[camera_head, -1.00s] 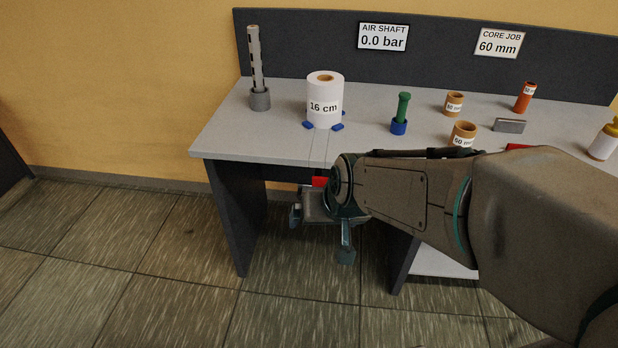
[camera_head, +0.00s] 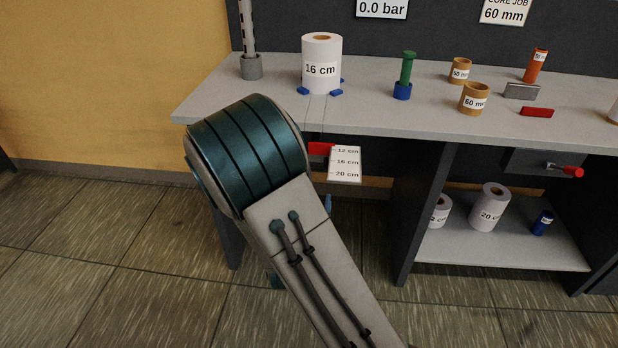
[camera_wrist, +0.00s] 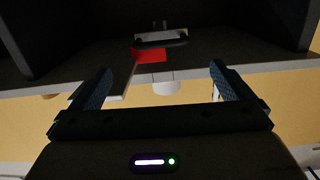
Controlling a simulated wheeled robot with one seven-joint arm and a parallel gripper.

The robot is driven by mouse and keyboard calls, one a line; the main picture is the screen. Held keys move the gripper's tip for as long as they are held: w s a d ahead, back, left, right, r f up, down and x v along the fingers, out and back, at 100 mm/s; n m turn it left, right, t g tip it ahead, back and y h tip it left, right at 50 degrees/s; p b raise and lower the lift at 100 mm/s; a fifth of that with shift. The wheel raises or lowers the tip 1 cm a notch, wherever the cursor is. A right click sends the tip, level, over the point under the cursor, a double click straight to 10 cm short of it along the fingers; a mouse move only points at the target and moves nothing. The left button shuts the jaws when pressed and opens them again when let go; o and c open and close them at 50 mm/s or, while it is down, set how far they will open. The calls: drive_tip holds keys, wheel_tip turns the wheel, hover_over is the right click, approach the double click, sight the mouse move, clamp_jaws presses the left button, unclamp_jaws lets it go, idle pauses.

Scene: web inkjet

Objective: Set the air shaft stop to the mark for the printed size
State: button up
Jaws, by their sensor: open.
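A white roll (camera_head: 321,75) labelled 16 cm stands upright on the table between blue blocks. Below the table's front edge, a white scale card (camera_head: 346,174) reads 12 cm, 16 cm and 20 cm from top to bottom. A red piece (camera_head: 320,149), apparently the stop, sits left of the card, about level with the 12 cm line. In the wrist view a red block (camera_wrist: 149,55) lies ahead, beyond the fingertips. My gripper (camera_wrist: 161,82) is open, with nothing clearly between its fingers. In the head view my arm hides it.
A grey slotted shaft (camera_head: 248,40) stands upright in a holder at left. A green-handled tool (camera_head: 406,72), brown cores (camera_head: 474,98) and an orange tube (camera_head: 536,65) stand on the table (camera_head: 440,122). A lower shelf (camera_head: 500,246) holds rolls. A red-ended lever (camera_head: 571,171) sticks out at right.

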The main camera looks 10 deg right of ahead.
drive_tip(key=shift+t, duration=0.4)
drive_tip(key=x, duration=1.3)
drive_tip(key=shift+w+d+f+b, duration=0.1)
drive_tip(key=shift+w+d+b, duration=0.05)
drive_tip(key=shift+w+b, duration=0.15)
drive_tip(key=shift+s, duration=0.1)
